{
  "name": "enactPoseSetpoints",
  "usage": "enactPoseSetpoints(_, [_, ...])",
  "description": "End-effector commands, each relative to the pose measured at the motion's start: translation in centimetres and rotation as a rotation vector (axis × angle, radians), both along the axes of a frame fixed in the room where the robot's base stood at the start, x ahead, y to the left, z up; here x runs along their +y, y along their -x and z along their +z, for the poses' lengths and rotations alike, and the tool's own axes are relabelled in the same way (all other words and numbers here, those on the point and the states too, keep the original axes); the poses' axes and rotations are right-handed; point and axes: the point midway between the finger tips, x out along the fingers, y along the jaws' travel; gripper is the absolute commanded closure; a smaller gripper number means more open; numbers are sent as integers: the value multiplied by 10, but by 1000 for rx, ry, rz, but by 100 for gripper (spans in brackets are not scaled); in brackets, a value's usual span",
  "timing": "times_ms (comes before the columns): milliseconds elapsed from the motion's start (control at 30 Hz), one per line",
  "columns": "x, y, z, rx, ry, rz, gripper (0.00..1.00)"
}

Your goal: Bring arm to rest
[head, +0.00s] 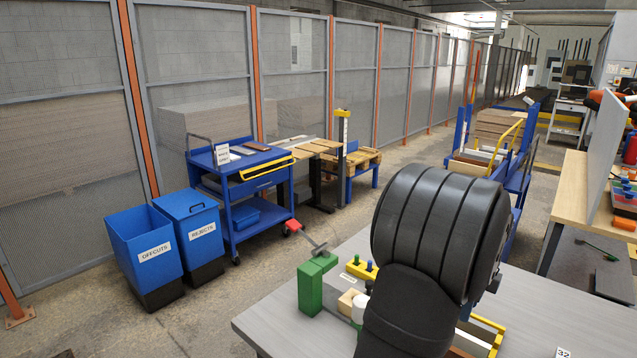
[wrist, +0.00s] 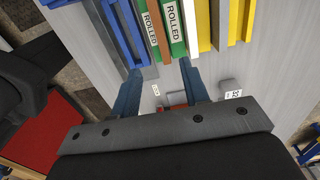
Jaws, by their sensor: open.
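My gripper (wrist: 161,70) shows in the wrist view with its two dark blue fingers spread apart. In the head view my dark arm fills the front middle and hides the gripper and much of the grey table (head: 540,320).
A blue frame (wrist: 110,30) lies left of the boards in the wrist view. A blue cart (head: 240,190), offcuts bin (head: 145,255) and rejects bin (head: 195,235) stand on the floor beyond.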

Motion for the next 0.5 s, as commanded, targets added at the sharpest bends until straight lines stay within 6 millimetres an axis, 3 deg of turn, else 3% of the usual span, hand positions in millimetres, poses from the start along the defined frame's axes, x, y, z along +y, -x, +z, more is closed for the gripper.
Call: enactPoseSetpoints(500, [1, 1, -100, 3, -3, 0, 59])
